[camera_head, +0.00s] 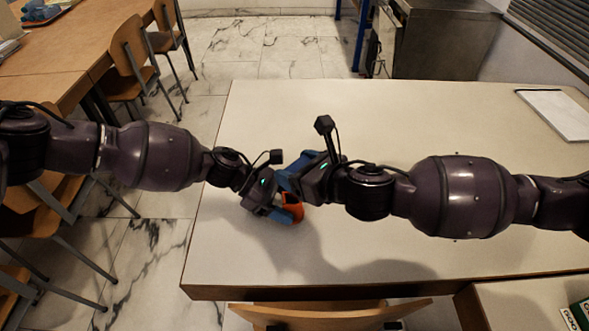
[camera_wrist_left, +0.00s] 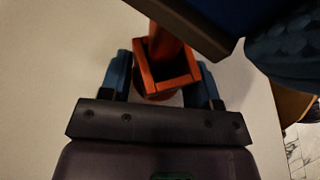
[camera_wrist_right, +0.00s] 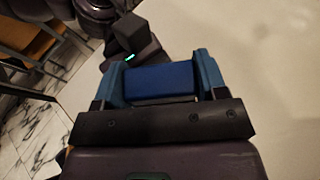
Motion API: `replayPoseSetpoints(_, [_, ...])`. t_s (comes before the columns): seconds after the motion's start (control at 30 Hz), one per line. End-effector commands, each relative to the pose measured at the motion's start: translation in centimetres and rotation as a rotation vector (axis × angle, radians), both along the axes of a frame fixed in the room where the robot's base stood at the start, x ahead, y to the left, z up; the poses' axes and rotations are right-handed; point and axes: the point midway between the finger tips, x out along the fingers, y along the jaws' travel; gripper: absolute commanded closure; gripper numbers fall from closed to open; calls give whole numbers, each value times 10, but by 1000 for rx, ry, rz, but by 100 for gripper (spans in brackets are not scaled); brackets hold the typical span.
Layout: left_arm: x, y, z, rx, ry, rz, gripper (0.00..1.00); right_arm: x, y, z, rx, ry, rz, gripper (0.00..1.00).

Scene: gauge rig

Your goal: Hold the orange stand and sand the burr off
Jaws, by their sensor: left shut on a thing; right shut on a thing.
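The orange stand (camera_head: 293,208) is on the white table near its left end. My left gripper (camera_head: 283,213) is shut on it; in the left wrist view the stand (camera_wrist_left: 165,80) sits between both blue fingers. My right gripper (camera_head: 290,176) is shut on a blue block (camera_wrist_right: 160,80), probably the sander, which fills the space between its fingers. In the left wrist view the block (camera_wrist_left: 205,12), with a dark underside, crosses in front of the stand's far part. Whether block and stand touch, I cannot tell. The burr cannot be made out.
The white table (camera_head: 400,120) is mostly bare, with a white pad (camera_head: 555,112) at its far right. A wooden chair back (camera_head: 330,316) stands at the near edge. More chairs (camera_head: 130,60) and a wooden table (camera_head: 90,45) are to the left.

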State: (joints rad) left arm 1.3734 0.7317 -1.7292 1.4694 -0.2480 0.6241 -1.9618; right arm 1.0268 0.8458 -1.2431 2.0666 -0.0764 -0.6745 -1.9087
Motion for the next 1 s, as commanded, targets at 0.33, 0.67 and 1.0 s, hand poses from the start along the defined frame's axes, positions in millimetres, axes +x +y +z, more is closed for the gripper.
replayPoseSetpoints(0.33, [-1, 2, -4, 3, 4, -1, 57, 0, -2, -6, -7, 7, -4, 63])
replayPoseSetpoints(0.67, [-1, 1, -4, 2, 4, -1, 57, -9, 7, -7, -7, 8, -4, 63])
replayPoseSetpoints(1.0, [-1, 1, -4, 2, 5, -2, 57, -19, 17, -8, -7, 13, -2, 63])
